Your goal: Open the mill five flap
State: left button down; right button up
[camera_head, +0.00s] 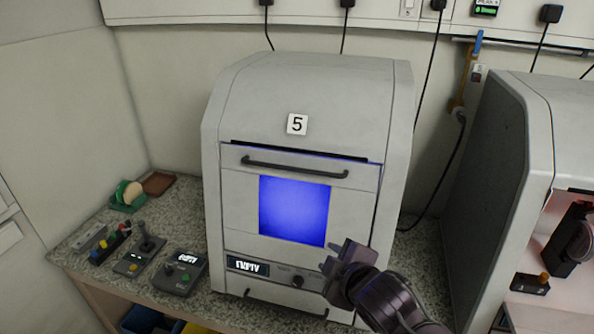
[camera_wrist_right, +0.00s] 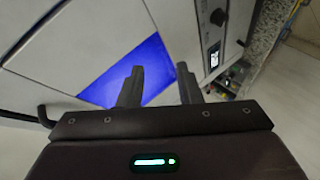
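Mill five (camera_head: 312,95) is a grey machine with a "5" label on its top. Its front flap (camera_head: 233,200) has a dark bar handle (camera_head: 295,167) near the top edge and a glowing blue window (camera_head: 293,211). The flap looks closed, with a dark slot above it. The window also shows in the right wrist view (camera_wrist_right: 118,78), where a dark handle end (camera_wrist_right: 43,115) shows at left. My right gripper (camera_head: 342,262) is open and empty, in front of the mill's lower right, below and right of the handle. My left gripper is out of view.
The mill's display (camera_head: 247,266) reads "EMPTY", with a knob (camera_head: 297,281) beside it. Control boxes (camera_head: 178,273) and a joystick (camera_head: 146,245) stand on the counter at left. A second machine (camera_head: 495,190) stands at right, with its interior partly showing.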

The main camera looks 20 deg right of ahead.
aim_at(295, 171)
jog(key=w+a+r+n+t+y, duration=0.1)
jog(key=w+r+n+t+y, duration=0.15)
jog(key=r+n, duration=0.35)
jog(key=w+a+r+n+t+y, duration=0.1)
jog(key=w+r+n+t, duration=0.15)
jog(key=r, duration=0.55)
jog(key=shift+n, duration=0.25)
jog(key=p+x, duration=0.3)
jog(key=x, duration=0.4)
jog(key=shift+w+r, duration=0.1)
jog(key=shift+w, duration=0.05)
grip_shut()
